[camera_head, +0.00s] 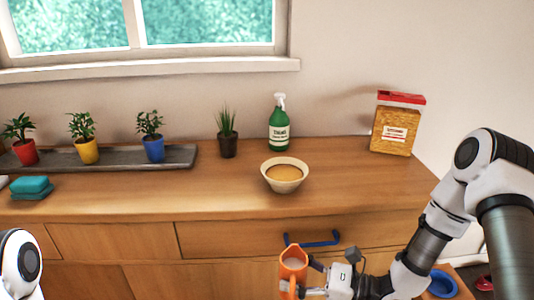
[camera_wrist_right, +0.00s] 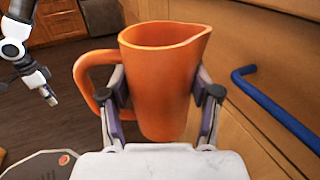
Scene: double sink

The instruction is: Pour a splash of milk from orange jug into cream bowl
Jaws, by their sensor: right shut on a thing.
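The orange jug (camera_head: 293,266) is upright in front of the counter, below its top; something pale shows inside its mouth. My right gripper (camera_head: 312,285) is shut on the jug. In the right wrist view the fingers press on both sides of the jug (camera_wrist_right: 160,80), with its handle to the left and its spout to the right. The cream bowl (camera_head: 285,175) stands on the counter with tan contents, beyond and above the jug in the head view. My left gripper (camera_wrist_right: 45,90) hangs apart at the left of the right wrist view, too small to read.
A green spray bottle (camera_head: 279,124) and a small potted plant (camera_head: 228,135) stand behind the bowl. A cereal container (camera_head: 396,124) is at right, and a tray of plants (camera_head: 110,159) at left. A blue drawer handle (camera_head: 313,239) sticks out near the jug. Counter around the bowl is clear.

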